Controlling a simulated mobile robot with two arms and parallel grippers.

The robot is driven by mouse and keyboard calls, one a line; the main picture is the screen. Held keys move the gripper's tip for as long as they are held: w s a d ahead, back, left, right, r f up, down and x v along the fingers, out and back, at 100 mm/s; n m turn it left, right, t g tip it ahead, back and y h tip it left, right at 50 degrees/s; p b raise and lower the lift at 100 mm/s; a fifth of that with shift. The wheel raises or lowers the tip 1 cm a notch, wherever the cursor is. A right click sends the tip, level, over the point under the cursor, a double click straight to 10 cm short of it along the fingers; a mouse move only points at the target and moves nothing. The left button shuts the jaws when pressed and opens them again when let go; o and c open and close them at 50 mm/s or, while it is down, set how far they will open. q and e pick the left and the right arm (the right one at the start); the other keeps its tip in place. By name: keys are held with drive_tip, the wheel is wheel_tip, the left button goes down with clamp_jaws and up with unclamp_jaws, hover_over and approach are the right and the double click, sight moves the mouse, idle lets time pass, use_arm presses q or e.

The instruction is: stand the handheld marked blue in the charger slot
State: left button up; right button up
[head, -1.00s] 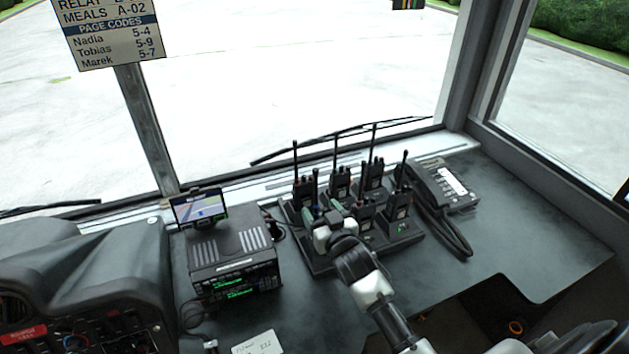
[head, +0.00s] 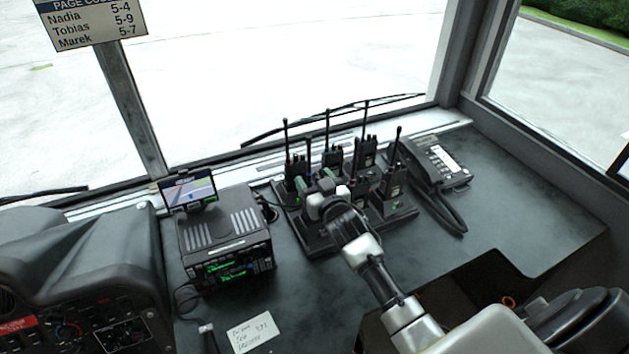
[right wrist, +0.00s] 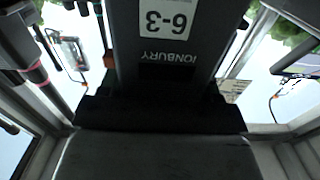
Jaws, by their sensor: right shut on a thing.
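The charger (head: 322,249) is a black multi-slot base on the dash, with several black handhelds standing in it, antennas up. My right gripper (head: 322,197) is over the charger's front left part and is shut on a dark handheld. In the right wrist view this handheld (right wrist: 178,75) fills the middle, with a white label "6-3" and the word "IONBURY" upside down. In the head view the gripper hides most of it, so I cannot tell whether its foot is in a slot. No blue mark is clear on it. My left gripper is not in view.
A radio unit (head: 222,240) with a small screen (head: 188,191) stands left of the charger. A corded phone (head: 432,163) is to the right. A paper note (head: 254,333) lies in front.

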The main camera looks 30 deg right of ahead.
drive_tip(key=shift+f+b, duration=0.85)
drive_tip(key=shift+f, duration=0.15)
drive_tip(key=shift+f+b, duration=0.4)
drive_tip(key=shift+f, duration=0.4)
drive_tip(key=o, duration=1.3)
drive_tip(key=shift+o, duration=0.5)
drive_tip(key=shift+f, duration=0.1)
drive_tip(key=shift+s, duration=0.1)
drive_tip(key=s+b, duration=0.1)
drive_tip(key=s, duration=0.9)
drive_tip(key=shift+s+a, duration=0.35)
